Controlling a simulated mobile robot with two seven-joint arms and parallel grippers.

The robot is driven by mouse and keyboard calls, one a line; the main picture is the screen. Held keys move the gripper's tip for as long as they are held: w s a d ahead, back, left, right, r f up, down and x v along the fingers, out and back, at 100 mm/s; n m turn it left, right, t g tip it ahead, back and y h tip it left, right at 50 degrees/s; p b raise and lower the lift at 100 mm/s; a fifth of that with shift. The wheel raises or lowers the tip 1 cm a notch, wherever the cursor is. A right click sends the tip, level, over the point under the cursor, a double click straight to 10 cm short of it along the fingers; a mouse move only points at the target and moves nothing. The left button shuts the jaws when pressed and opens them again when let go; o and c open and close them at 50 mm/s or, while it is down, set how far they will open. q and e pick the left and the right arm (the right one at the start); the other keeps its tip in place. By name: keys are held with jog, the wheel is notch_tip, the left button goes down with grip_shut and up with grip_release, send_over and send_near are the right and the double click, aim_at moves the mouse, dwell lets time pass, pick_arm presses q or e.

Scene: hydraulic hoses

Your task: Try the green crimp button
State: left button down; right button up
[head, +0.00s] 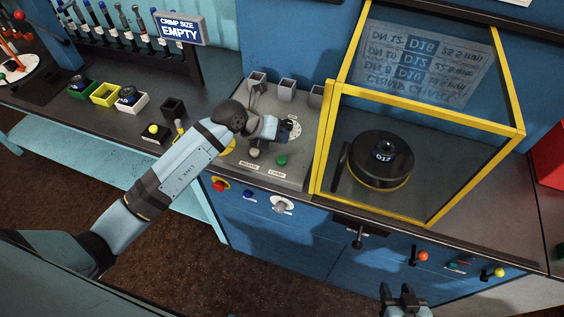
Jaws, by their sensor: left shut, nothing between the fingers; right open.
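The green button (281,160) sits near the front edge of the grey control panel (262,172), beside a pale button (254,153). My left gripper (288,130) is shut and empty over the panel, behind the green button in the picture. It partly covers a white dial (296,128); whether it touches the dial I cannot tell. My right gripper (405,296) is open at the bottom edge, in front of the bench and away from the panel. The display (180,28) reads "CRIMP SIZE EMPTY".
A yellow-framed clear guard (318,150) stands right of the panel, around a black round crimp head (382,158) marked D12. Grey holders (287,88) line the panel's back. Coloured trays (105,94) stand left. Knobs and levers (421,256) stick out of the blue bench front.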

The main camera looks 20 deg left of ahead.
aim_at(280, 158)
pick_arm(q)
notch_tip(280, 158, down, 5)
jog(key=b, duration=0.2)
jog(key=shift+b, duration=0.35)
jog(key=shift+f, duration=0.2)
dwell(0.8)
jog(key=shift+f, duration=0.1)
dwell(0.6)
jog(key=shift+f, duration=0.3)
